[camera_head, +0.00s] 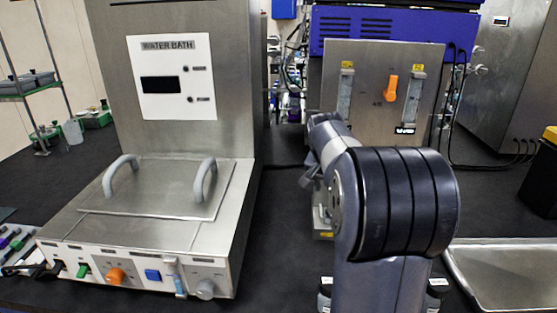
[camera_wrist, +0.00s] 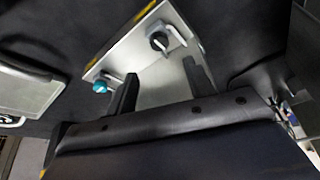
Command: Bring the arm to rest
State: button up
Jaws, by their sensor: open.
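My arm (camera_head: 395,205) rises in front of the head camera, bent at a dark ribbed joint, and reaches away toward the bioreactor panel. My gripper shows in the wrist view (camera_wrist: 160,88) with its two dark fingers spread apart and nothing between them. It is open. In the head view the fingers are hidden behind my own arm. Beyond the fingers in the wrist view is a metal plate (camera_wrist: 130,62) with a black knob (camera_wrist: 159,41) and a teal knob (camera_wrist: 101,87). I cannot tell whether the fingers touch it.
A water bath (camera_head: 150,232) with a two-handled lid stands at left. A metal panel (camera_head: 375,125) with an orange valve (camera_head: 391,87) stands behind my arm. A metal tray (camera_head: 510,275) lies at right. Dark bench top (camera_head: 490,200) is clear between the tray and the panel.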

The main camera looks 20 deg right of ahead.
jog(key=x, duration=1)
jog(key=shift+d+f, duration=0.1)
jog(key=shift+f, duration=0.25)
jog(key=shift+r, duration=0.15)
